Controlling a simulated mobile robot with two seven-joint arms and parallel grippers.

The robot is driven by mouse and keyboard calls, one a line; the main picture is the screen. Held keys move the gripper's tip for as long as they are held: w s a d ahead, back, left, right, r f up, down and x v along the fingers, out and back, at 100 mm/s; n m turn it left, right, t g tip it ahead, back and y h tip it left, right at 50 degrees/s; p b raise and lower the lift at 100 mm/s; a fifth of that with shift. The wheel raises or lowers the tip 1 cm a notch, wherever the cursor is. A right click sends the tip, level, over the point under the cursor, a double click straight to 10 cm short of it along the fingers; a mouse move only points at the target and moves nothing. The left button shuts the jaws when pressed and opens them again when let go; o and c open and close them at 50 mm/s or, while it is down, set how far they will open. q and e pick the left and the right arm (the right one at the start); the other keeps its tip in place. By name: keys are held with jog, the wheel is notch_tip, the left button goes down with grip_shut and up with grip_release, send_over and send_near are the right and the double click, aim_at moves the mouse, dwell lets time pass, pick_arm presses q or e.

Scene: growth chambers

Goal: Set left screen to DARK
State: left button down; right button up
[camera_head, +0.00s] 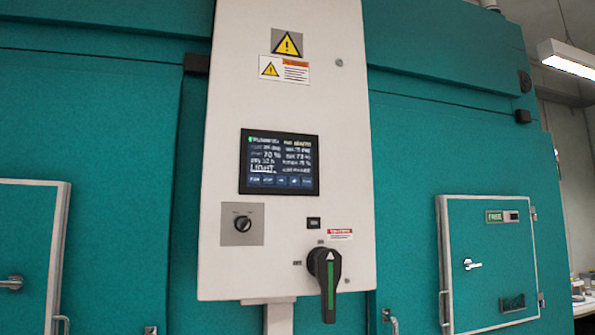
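One screen (279,162) is in view, dark-faced and set in the middle of a white control panel (226,110). It shows small white text in two columns, with a larger word that reads LIGHT at the lower left. A row of small buttons (281,181) runs along its bottom edge. Neither of my grippers is in view.
Below the screen are a small black knob (243,224) on a grey plate and a large black and green rotary handle (327,279). Teal chamber walls flank the panel. A closed hatch (490,262) is at right, another (28,255) at left.

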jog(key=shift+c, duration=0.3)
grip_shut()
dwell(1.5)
